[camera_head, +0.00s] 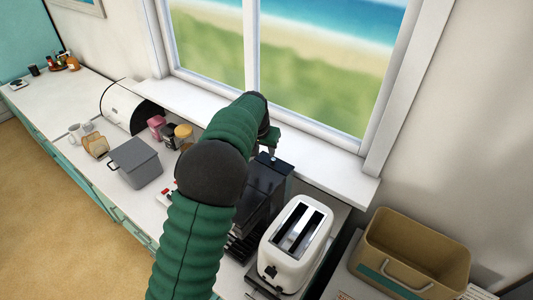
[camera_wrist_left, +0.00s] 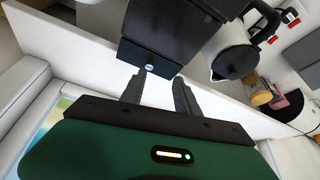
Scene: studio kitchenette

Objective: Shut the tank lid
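A dark coffee machine (camera_head: 264,182) stands on the counter below the window, partly hidden by my left arm. In the left wrist view the black machine (camera_wrist_left: 172,18) is close ahead, with a small bright badge (camera_wrist_left: 149,57) on its near block. I cannot clearly pick out the tank lid or tell its angle. My left gripper (camera_head: 270,152) is at the machine's window-side end; in the wrist view its two fingers (camera_wrist_left: 158,78) are apart with nothing between them, tips close to the block. Contact is unclear. My right gripper is in neither view.
A white toaster (camera_head: 296,243) stands close beside the machine. A kettle (camera_wrist_left: 232,50) is near it in the wrist view. A grey pot (camera_head: 136,162), jars (camera_head: 184,136) and a bread bin (camera_head: 122,104) are further left. The window sill (camera_head: 325,172) runs behind; a tan basket (camera_head: 415,255) is at right.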

